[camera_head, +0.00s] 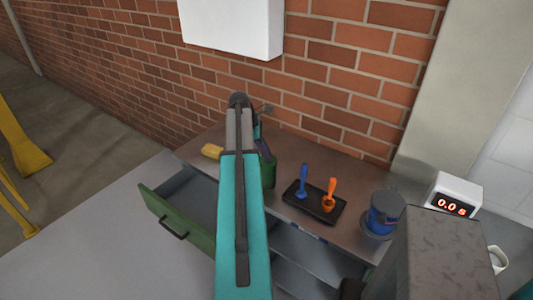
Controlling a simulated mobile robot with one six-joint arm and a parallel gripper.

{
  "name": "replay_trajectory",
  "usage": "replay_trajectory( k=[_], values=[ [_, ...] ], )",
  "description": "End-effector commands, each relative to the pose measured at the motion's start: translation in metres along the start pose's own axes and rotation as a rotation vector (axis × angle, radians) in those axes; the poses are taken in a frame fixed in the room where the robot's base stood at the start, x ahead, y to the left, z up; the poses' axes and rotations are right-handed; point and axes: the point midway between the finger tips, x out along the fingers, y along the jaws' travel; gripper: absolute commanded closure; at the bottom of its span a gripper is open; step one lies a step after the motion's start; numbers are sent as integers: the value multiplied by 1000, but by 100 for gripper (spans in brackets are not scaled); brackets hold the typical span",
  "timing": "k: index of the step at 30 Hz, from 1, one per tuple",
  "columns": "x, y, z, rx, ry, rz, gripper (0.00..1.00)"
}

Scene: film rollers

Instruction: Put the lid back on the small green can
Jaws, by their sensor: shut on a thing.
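The small green can (269,173) stands on the worktop in the middle of the picture, its left side hidden behind my teal arm. My gripper (264,149) is partly in view as a dark shape right at the can's top, reaching down from my wrist. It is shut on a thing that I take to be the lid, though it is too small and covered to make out. I cannot tell whether the held thing touches the can's rim.
A black tray (300,204) with a blue tool (303,181) and an orange tool (329,196) lies right of the can. The green drawer (174,222) stands open. A blue container (385,213) stands near the display (456,196).

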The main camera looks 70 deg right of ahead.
Motion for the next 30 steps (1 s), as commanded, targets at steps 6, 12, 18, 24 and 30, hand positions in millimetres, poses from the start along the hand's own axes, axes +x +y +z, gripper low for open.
replay_trajectory(
  k=[6,12,18,24,30],
  values=[
    [0,0,0,0,0,0,100],
    [0,0,0,0,0,0,57],
    [0,0,0,0,0,0,53],
    [0,0,0,0,0,0,38],
    [0,0,0,0,0,0,38]
  ],
)
